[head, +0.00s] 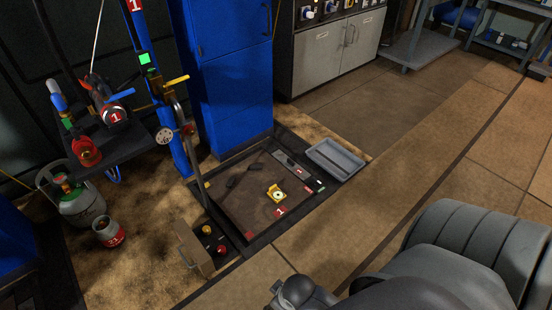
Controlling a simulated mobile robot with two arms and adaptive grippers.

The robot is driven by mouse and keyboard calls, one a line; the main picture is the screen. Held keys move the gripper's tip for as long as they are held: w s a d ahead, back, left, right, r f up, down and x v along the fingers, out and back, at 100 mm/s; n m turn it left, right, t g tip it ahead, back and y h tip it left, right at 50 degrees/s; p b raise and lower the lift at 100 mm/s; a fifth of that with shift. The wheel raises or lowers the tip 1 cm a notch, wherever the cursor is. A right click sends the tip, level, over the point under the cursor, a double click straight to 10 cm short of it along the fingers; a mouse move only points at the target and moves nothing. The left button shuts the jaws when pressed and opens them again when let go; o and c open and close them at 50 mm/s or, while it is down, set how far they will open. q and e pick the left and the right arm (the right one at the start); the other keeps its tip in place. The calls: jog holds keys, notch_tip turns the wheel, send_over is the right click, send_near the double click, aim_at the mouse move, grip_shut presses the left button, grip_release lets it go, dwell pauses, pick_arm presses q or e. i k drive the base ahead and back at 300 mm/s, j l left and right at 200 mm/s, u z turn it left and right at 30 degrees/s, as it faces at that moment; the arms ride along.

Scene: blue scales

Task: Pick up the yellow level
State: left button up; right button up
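A small yellow object (275,193) with a round pale middle, which looks like the level, lies on the dark platform (238,206) of the blue scale. It sits near the platform's centre, beside a red tag marked 1. Neither gripper shows in the head view. Only grey rounded parts of my own body show at the bottom right, well apart from the yellow object. Nothing covers the yellow object.
A grey tray (335,159) lies just right of the platform. Gas cylinders (78,200) stand at left. The tiled floor at right is clear.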

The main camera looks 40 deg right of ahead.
aim_at(274, 193)
jog(key=l+z, duration=0.1)
jog(key=z, duration=1.1)
jog(key=i+j, duration=0.05)
